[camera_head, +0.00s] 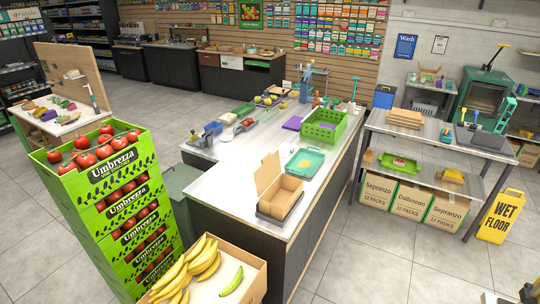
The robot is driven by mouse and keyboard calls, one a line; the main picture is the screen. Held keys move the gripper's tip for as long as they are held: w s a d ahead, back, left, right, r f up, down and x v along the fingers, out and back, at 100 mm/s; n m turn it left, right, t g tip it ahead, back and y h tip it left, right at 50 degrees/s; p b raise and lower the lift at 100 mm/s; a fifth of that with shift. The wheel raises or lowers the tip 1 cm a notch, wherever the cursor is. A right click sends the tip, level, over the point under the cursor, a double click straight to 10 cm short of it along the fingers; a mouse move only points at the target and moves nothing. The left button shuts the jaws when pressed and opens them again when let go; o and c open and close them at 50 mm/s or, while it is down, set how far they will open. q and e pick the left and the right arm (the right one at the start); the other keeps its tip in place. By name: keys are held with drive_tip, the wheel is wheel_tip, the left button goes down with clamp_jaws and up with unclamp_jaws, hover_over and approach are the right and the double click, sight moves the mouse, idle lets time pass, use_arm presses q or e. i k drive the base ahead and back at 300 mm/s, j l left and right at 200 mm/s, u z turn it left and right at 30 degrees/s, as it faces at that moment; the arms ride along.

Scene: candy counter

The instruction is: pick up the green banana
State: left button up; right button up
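The green banana (231,281) lies alone in the right part of an open cardboard box (258,283) at the bottom centre. A pile of yellow bananas (187,272) fills the left part of the same box, with a gap between them and the green one. My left gripper is not in view. A dark part at the bottom right corner looks like part of my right gripper (531,291). It is cut off by the frame edge, far right of the box, and its fingers cannot be made out.
Stacked green tomato crates (121,212) stand left of the banana box. A counter (225,172) with an open carton (280,190) and a green crate (324,125) stands behind it. A yellow wet-floor sign (500,215) stands at right. The floor (385,250) between is clear.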

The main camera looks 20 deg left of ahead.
sight(228, 289)
drive_tip(key=u, duration=1.25)
drive_tip(key=i+l+z, duration=0.4)
drive_tip(key=k+l, duration=0.05)
